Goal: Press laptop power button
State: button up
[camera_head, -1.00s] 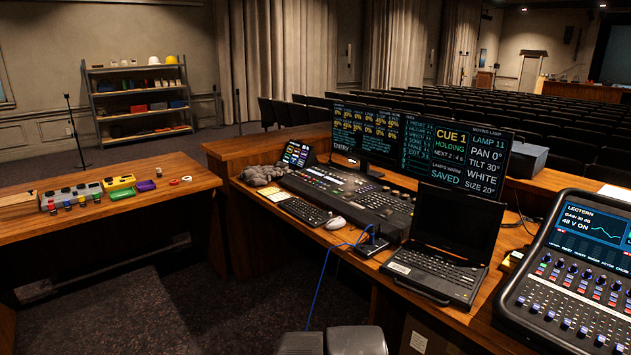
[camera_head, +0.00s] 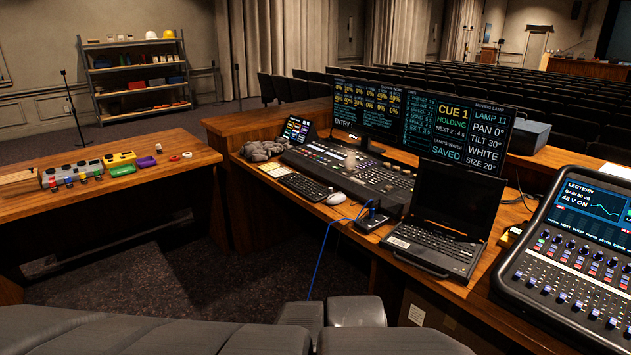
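The laptop (camera_head: 455,212) stands open on the wooden desk at the right of centre. Its screen is black, and its keyboard (camera_head: 438,241) faces the front of the desk. The power button is too small to make out. My gripper is not in view, so I cannot see whether it is open or shut.
A lighting console (camera_head: 345,178) and monitors (camera_head: 365,108) stand left of and behind the laptop. A small box (camera_head: 371,222) with a blue cable sits at its left, near a mouse (camera_head: 336,198). An audio mixer (camera_head: 570,265) stands at its right. Dark grey rounded shapes fill the bottom edge.

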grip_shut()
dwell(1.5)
